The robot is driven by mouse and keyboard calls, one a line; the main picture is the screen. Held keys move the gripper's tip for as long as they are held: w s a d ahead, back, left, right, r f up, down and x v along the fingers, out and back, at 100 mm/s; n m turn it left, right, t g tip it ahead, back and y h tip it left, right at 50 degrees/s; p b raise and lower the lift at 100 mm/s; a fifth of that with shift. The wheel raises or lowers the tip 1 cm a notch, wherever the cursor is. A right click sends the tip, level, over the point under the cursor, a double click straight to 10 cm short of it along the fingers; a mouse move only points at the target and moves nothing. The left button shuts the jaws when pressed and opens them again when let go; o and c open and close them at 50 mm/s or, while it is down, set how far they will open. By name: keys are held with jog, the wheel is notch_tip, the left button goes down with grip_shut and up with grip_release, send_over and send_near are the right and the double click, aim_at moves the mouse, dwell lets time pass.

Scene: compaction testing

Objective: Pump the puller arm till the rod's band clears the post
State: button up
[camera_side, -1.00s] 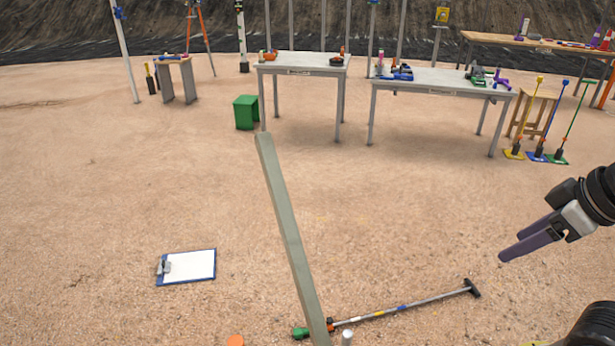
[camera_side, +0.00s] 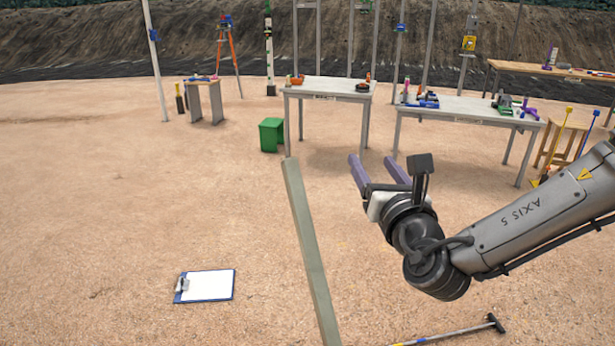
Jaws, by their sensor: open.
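My gripper (camera_side: 371,160) has two purple fingers, apart and empty. They point up and to the left in the picture, just right of the top end of a long grey-green bar (camera_side: 312,255), apart from it in the picture. The bar runs down to the bottom edge, where its lower end is cut off. I cannot tell whether this bar is the puller arm or the post. A thin rod with a black T-shaped end (camera_side: 494,323) and coloured marks lies partly in view at the bottom edge. I cannot tell whether it is the task's rod.
A clipboard (camera_side: 205,285) lies on the sandy ground left of the bar. A green box (camera_side: 272,135) stands by a grey table (camera_side: 328,88). Another grey table (camera_side: 470,110) with tools stands behind my arm.

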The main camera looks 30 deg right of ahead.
aim_at(295, 178)
jog(key=s+a+f+n+y, duration=0.2)
jog(key=a+f+n+y, duration=0.25)
jog(key=a, duration=0.65)
jog(key=shift+t+h, duration=0.25)
jog(key=shift+t, duration=0.15)
jog(key=w+d, duration=0.1)
jog(key=w, duration=0.8)
jog(key=w+d+f, duration=0.1)
jog(key=w, duration=0.3)
jog(key=shift+w+d, duration=0.3)
jog(key=shift+w, duration=0.05)
grip_shut()
